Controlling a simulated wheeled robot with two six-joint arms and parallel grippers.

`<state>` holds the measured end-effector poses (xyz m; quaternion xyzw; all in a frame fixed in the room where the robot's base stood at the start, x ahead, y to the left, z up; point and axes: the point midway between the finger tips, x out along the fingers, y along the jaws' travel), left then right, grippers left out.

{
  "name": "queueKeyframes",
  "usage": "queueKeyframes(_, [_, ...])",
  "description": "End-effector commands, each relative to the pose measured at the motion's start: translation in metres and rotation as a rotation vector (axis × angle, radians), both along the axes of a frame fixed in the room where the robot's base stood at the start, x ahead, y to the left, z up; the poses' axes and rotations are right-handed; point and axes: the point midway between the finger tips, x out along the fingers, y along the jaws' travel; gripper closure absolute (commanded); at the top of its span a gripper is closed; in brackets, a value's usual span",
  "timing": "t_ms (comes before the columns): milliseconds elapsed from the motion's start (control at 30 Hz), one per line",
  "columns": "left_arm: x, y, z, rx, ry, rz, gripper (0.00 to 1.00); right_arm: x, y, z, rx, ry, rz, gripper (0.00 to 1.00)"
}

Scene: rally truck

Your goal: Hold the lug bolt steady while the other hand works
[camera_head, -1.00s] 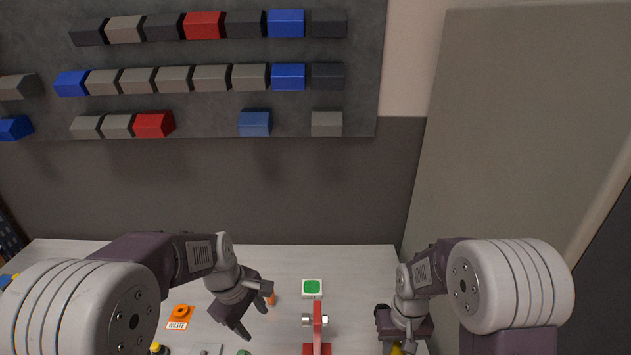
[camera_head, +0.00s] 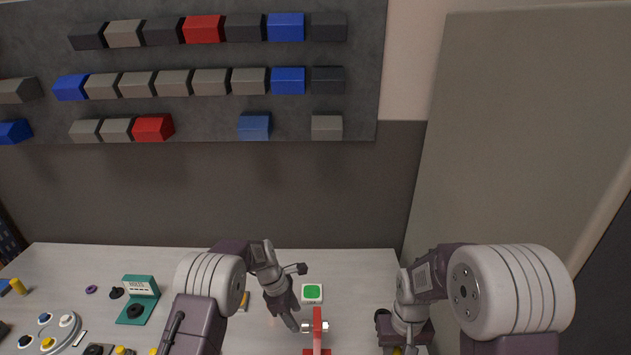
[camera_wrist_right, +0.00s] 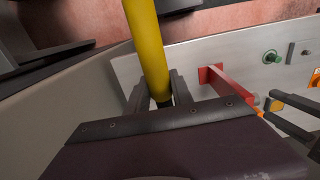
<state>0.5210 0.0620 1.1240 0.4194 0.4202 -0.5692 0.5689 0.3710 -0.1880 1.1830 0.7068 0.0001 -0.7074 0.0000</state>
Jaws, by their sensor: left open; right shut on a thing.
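A silver lug bolt (camera_head: 308,327) lies horizontal through an upright red bracket (camera_head: 318,335) at the front of the bench. My right gripper (camera_wrist_right: 160,92) is shut on a yellow cylindrical handle (camera_wrist_right: 147,45); only a bit of yellow shows in the head view.
A white block with a green button (camera_head: 312,292) sits behind the bracket. A teal stand labelled bolts (camera_head: 138,300) and a round tray with coloured knobs (camera_head: 48,335) are on the left. The bench (camera_head: 355,290) is clear between bracket and right arm.

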Motion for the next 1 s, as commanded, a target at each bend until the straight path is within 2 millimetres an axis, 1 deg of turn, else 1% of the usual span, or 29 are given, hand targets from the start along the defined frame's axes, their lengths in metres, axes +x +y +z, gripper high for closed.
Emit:
queueKeyframes(33, [-0.001, -0.003, -0.009, 0.001, 0.003, -0.002, 0.49, 0.0, 0.0, 0.0, 0.0, -0.001, 0.0, 1.0])
queueKeyframes(100, [-0.001, -0.006, -0.02, 0.0, 0.003, -0.002, 0.49, 0.0, 0.0, 0.0, 0.0, -0.001, 0.0, 1.0])
queueKeyframes(300, [0.0, -0.014, -0.043, 0.0, 0.001, 0.0, 0.49, 0.0, 0.0, 0.0, 0.0, -0.001, 0.0, 1.0])
queueKeyframes(467, [0.0, -0.016, -0.05, 0.0, 0.0, 0.0, 0.49, 0.0, 0.0, 0.0, 0.0, -0.001, 0.0, 1.0])
queueKeyframes(700, [0.0, -0.016, -0.051, 0.0, -0.001, 0.0, 0.49, 0.0, 0.0, 0.0, 0.0, -0.001, 0.0, 1.0])
queueKeyframes(733, [0.0, -0.016, -0.051, 0.0, -0.001, 0.0, 0.55, 0.0, 0.0, 0.0, 0.0, -0.001, 0.0, 1.0])
queueKeyframes(767, [0.0, -0.016, -0.051, 0.0, 0.0, 0.0, 0.63, 0.0, 0.0, 0.0, 0.0, -0.001, 0.0, 1.0])
queueKeyframes(800, [0.0, -0.016, -0.051, 0.0, -0.001, 0.0, 0.74, 0.0, 0.0, 0.0, 0.0, -0.001, 0.0, 1.0])
queueKeyframes(900, [0.0, -0.016, -0.051, 0.0, -0.001, 0.0, 1.0, 0.0, 0.0, 0.0, 0.0, -0.001, 0.0, 1.0])
queueKeyframes(1000, [0.0, -0.016, -0.05, 0.0, -0.001, 0.0, 1.0, 0.0, 0.0, 0.0, 0.0, -0.001, 0.0, 1.0])
